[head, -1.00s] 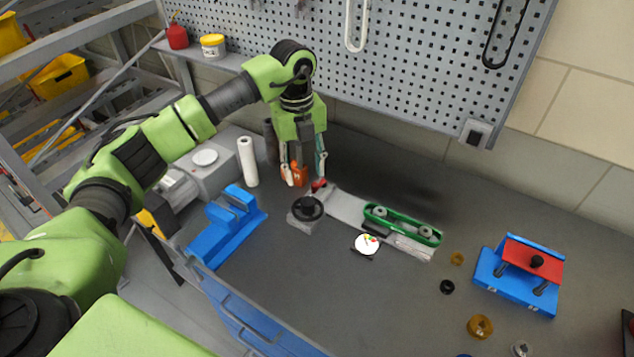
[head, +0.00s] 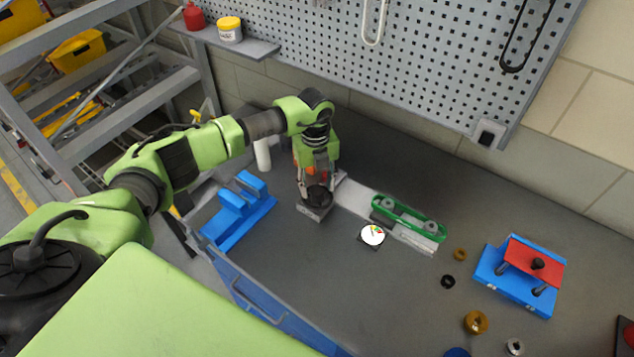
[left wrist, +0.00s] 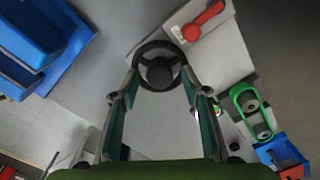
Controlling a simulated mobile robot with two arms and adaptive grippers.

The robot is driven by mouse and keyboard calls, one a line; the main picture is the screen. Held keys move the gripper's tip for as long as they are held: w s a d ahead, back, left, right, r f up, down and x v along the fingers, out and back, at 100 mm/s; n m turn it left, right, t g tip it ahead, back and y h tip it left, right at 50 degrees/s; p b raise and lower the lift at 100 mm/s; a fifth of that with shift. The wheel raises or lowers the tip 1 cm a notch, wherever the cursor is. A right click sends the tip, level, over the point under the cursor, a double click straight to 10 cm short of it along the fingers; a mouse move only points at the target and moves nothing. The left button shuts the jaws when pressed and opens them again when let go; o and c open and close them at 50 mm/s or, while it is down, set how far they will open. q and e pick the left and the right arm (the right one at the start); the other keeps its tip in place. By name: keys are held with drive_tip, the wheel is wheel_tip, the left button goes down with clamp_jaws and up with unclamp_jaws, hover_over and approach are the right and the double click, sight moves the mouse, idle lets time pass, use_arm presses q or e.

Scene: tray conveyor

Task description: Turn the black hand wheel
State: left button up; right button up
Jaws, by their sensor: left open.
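The black hand wheel (head: 318,196) sits on a grey block at the left end of a light metal plate on the bench. It also shows in the left wrist view (left wrist: 159,66), with its rim and hub clear. My left gripper (head: 318,190) is above the wheel, pointing down. In the left wrist view the gripper (left wrist: 160,80) is open, with one finger toward each side of the wheel's near rim. Whether the fingers touch the rim cannot be told. A red lever (left wrist: 204,20) is beside the wheel. My right gripper is not in view.
A blue fixture (head: 238,212) stands left of the wheel. A green belt on pulleys (head: 410,218) and a white dial gauge (head: 372,235) lie to the right. A blue and red fixture (head: 520,275) is farther right. The front middle of the bench is clear.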

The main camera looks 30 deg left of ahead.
use_arm(q)
drive_tip(key=shift+f, duration=0.55)
drive_tip(key=c, duration=1.1)
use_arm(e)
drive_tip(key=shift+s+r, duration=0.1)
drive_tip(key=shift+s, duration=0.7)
